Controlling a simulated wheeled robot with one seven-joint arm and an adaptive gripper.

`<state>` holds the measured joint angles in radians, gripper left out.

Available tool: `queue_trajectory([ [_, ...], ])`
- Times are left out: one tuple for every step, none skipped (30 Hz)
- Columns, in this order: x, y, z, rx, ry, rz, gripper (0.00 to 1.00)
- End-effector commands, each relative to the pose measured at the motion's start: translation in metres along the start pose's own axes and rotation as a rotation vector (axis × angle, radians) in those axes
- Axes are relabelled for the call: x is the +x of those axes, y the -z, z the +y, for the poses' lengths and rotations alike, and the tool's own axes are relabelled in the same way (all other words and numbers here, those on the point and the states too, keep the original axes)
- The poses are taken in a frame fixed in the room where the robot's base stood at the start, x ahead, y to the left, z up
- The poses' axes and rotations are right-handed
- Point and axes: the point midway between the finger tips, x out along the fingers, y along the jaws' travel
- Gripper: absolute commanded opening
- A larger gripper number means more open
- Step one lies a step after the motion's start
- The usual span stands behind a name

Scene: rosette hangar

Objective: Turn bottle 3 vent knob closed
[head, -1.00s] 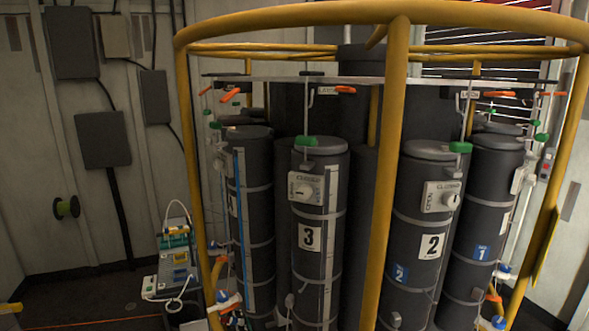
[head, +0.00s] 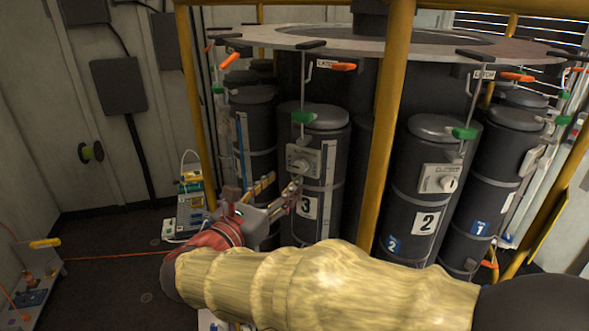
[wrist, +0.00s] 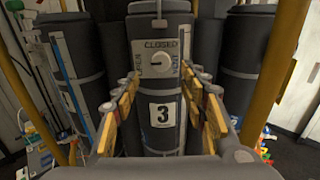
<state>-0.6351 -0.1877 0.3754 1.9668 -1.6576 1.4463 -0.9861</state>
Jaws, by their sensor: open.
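Bottle 3 (head: 322,150) is a dark upright cylinder with a white "3" label; it also fills the middle of the wrist view (wrist: 161,30). Its vent plate shows CLOSED at the top, with other lettering down both sides, and carries a round white vent knob (wrist: 158,65). In the head view the knob (head: 298,166) shows small on the plate. The knob's mark appears to point left, away from CLOSED. My gripper (head: 283,192) is in front of the bottle, reaching in from the lower left. In the wrist view its yellow-padded fingers (wrist: 161,95) are wide apart with nothing between them, and the knob lies beyond them.
A yellow post (head: 385,130) stands just right of bottle 3. Bottle 2 (head: 430,190) is beyond it to the right. Floor is open at the left.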

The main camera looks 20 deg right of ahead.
Motion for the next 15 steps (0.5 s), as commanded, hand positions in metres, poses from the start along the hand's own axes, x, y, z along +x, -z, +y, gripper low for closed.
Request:
queue_trajectory([
  [0.006, 0.0, -0.001, -0.001, 0.003, 0.0, 0.43],
  [0.01, -0.001, -0.001, 0.0, 0.004, 0.0, 0.43],
  [0.016, -0.001, -0.002, 0.001, 0.005, 0.001, 0.43],
  [0.021, -0.001, -0.002, 0.001, 0.006, 0.002, 0.43],
  [0.025, -0.001, -0.002, 0.002, 0.005, 0.002, 0.43],
  [0.032, -0.001, -0.002, 0.003, 0.006, 0.001, 0.43],
  [0.037, -0.001, -0.002, 0.003, 0.005, 0.002, 0.43],
  [0.041, -0.001, -0.002, 0.003, 0.005, 0.002, 0.43],
  [0.048, -0.001, -0.002, 0.003, 0.006, 0.002, 0.43],
  [0.051, -0.001, -0.002, 0.002, 0.005, 0.002, 0.43],
  [0.055, 0.0, -0.001, 0.002, 0.003, 0.002, 0.43],
  [0.06, 0.0, -0.002, 0.002, 0.004, 0.003, 0.43],
  [0.063, 0.0, -0.002, 0.003, 0.004, 0.003, 0.43],
  [0.065, 0.0, -0.002, 0.003, 0.004, 0.003, 0.43],
  [0.068, 0.0, -0.001, 0.003, 0.003, 0.003, 0.43],
])
